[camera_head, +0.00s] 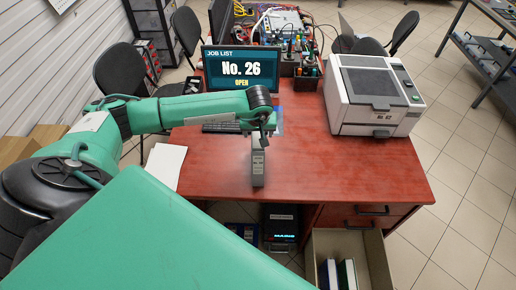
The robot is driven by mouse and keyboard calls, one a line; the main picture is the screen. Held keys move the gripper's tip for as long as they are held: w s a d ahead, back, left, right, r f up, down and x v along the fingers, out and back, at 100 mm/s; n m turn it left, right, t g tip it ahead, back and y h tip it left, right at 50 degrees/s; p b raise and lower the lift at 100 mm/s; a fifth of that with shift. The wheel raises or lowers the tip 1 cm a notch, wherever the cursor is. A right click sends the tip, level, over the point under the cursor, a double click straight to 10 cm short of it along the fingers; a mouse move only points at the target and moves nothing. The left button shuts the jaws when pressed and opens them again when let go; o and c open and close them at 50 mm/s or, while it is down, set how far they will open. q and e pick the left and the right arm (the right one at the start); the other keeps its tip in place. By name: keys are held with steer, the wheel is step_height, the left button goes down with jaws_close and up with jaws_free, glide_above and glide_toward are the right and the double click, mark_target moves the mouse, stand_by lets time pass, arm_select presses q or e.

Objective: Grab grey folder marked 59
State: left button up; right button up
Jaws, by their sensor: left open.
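A narrow grey object (258,170), which looks like a folder standing with its spine toward me, is on the red desk near its front edge. Its marking is too small to read. My left gripper (262,136) is at the far, upper end of the grey object, open. I cannot tell whether its fingers touch the object or are around it. My right gripper is not in view.
White paper (167,166) lies left. An open drawer (349,246) at lower right holds several folders. The desk's right front is clear.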

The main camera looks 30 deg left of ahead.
arm_select(q)
steer(key=shift+p+x, duration=0.5)
steer(key=shift+x, duration=0.95)
steer(key=shift+f+b, duration=0.25)
steer(key=shift+b, duration=0.3)
steer(key=shift+c, duration=0.3)
jaws_close()
